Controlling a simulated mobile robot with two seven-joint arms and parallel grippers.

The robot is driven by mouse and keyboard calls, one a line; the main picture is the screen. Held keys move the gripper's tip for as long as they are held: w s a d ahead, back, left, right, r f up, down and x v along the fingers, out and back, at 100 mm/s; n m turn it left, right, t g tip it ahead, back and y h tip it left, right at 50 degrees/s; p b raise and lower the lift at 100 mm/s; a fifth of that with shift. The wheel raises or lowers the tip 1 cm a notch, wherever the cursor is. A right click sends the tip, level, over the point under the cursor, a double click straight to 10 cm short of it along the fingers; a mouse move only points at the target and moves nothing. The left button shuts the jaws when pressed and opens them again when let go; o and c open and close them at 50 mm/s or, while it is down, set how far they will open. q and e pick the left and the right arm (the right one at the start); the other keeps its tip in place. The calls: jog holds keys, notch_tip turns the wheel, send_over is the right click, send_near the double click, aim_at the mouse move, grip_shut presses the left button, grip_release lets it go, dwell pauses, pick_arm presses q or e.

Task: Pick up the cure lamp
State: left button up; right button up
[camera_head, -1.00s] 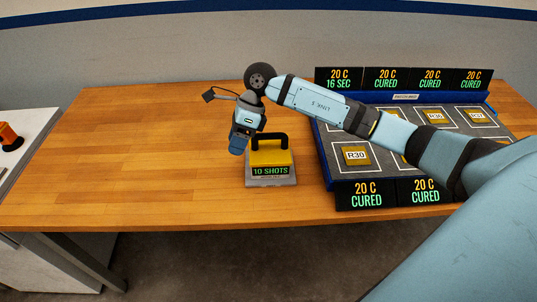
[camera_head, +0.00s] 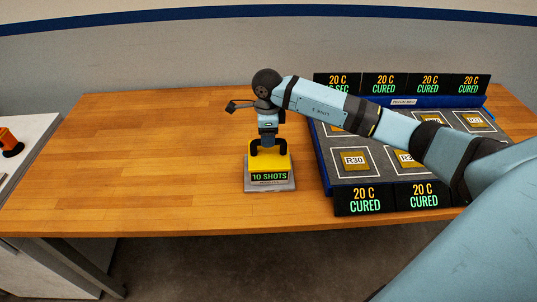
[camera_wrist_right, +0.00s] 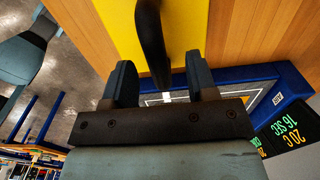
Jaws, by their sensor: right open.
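The cure lamp (camera_head: 285,161) is a yellow block with a black handle on top, upright on a grey stand (camera_head: 270,187) with a "10 SHOTS" display. My right gripper (camera_head: 268,142) points down just above the lamp, at its handle. In the right wrist view, the open fingers of my right gripper (camera_wrist_right: 160,85) are on either side of the black handle (camera_wrist_right: 151,35), with a gap showing on both sides. The lamp's yellow top (camera_wrist_right: 187,25) lies beyond them. My left gripper is out of view.
A blue-rimmed grey tray (camera_head: 325,170) with labelled tiles such as R30 (camera_head: 353,159) lies right of the lamp, under my right arm. Signs (camera_head: 386,83) reading "20 C CURED" stand along its edges. The wooden table (camera_head: 140,160) is clear to the left.

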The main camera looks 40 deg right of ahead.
aim_at(269, 155)
jog(key=f, duration=0.2)
jog(key=f+p, duration=0.1)
jog(key=f, duration=0.1)
jog(key=shift+s+f, duration=0.2)
jog(key=shift+f, duration=0.1)
jog(key=shift+c, duration=0.2)
grip_shut()
jog(key=shift+r, duration=0.1)
